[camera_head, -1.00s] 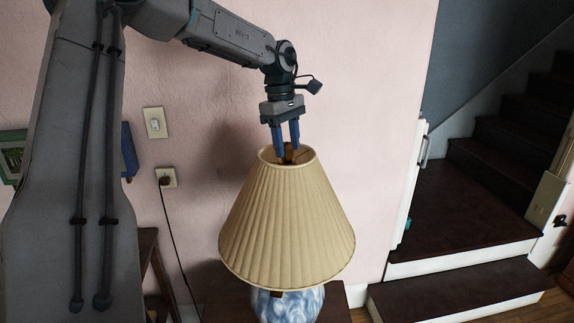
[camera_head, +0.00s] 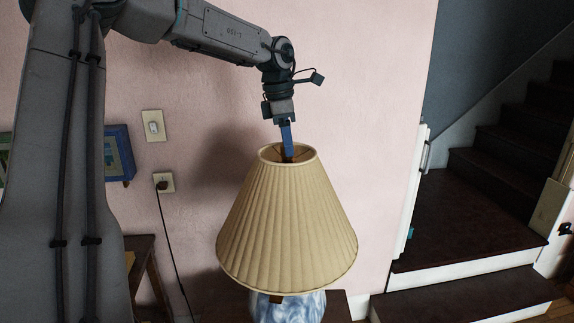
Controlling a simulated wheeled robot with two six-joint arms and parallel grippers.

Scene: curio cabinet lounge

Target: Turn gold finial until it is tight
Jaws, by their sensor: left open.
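A table lamp with a pleated beige shade (camera_head: 287,220) and a blue-and-white base (camera_head: 287,307) stands upright in the lower middle of the head view. My left gripper (camera_head: 288,157) points straight down over the shade's top opening. It is seen edge-on, so its blue fingers line up as one, with their tips at or just inside the opening. The jaws are open. The gold finial cannot be made out; the fingers and the shade's rim hide the spot between the tips. My right gripper is not in view.
The lamp stands on a dark wooden table (camera_head: 334,308) against a pink wall. A cord runs down from the wall outlet (camera_head: 164,182) left of the lamp. A blue-framed picture (camera_head: 118,153) hangs at left. Dark stairs (camera_head: 470,220) rise at right.

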